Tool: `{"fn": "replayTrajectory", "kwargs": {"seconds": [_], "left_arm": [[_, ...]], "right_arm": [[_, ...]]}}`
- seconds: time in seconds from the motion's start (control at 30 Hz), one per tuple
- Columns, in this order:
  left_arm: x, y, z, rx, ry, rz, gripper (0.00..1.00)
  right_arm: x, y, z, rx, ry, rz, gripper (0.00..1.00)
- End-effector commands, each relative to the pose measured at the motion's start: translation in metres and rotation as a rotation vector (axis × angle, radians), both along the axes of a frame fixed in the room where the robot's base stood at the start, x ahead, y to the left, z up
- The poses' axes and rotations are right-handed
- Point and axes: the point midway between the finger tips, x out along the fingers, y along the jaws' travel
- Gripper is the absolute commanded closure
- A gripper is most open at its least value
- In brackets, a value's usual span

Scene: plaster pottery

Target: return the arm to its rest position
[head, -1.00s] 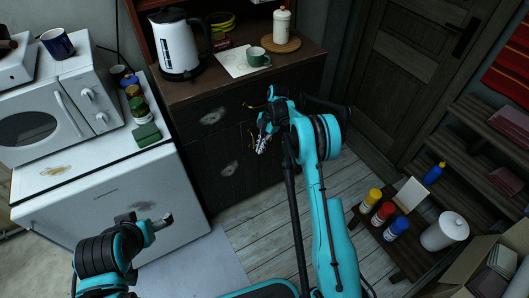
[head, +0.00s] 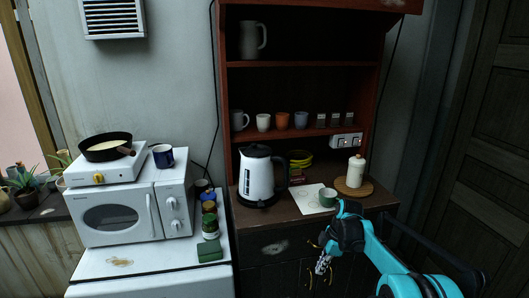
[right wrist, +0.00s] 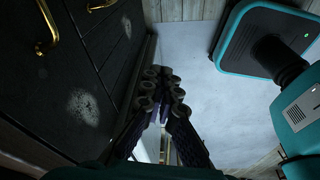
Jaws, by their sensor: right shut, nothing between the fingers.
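My right arm, teal and black, comes in at the lower right of the head view. Its gripper (head: 322,264) points down in front of the dark cabinet (head: 262,268), below the counter edge. In the right wrist view the two black fingers (right wrist: 164,88) meet at their tips, with nothing between them. They hang over pale floor, with the cabinet front at the left. My left arm and gripper are outside both views.
A green mug (head: 328,198) on a paper sheet, a white kettle (head: 257,178) and a white bottle on a round board (head: 354,188) stand on the counter, just above the right gripper. A microwave (head: 128,211) stands at left. Brass handles (right wrist: 43,22) stick out from the cabinet front.

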Motion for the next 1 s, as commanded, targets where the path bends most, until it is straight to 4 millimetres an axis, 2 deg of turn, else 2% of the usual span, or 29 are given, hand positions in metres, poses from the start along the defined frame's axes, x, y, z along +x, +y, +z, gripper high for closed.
{"fn": "replayTrajectory", "kwargs": {"seconds": [0.03,0.2,0.3,0.43,0.6,0.8,1.0], "left_arm": [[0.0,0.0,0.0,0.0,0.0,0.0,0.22],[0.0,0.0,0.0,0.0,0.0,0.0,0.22],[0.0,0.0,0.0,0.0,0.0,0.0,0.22],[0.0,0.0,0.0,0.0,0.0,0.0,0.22],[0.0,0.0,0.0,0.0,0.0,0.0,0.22],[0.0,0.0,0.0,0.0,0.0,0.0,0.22],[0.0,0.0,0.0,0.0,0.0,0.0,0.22]], "right_arm": [[-0.016,0.003,0.02,-0.013,-0.012,-0.076,1.0],[-0.066,0.01,0.069,-0.031,-0.062,-0.364,1.0],[-0.099,0.014,0.089,-0.026,-0.097,-0.53,1.0],[-0.145,0.016,0.106,0.002,-0.146,-0.743,1.0],[-0.206,0.019,0.11,0.072,-0.21,-1.009,1.0],[-0.265,0.018,0.095,0.19,-0.272,-1.281,1.0],[-0.293,0.017,0.079,0.283,-0.301,-1.431,1.0]]}}
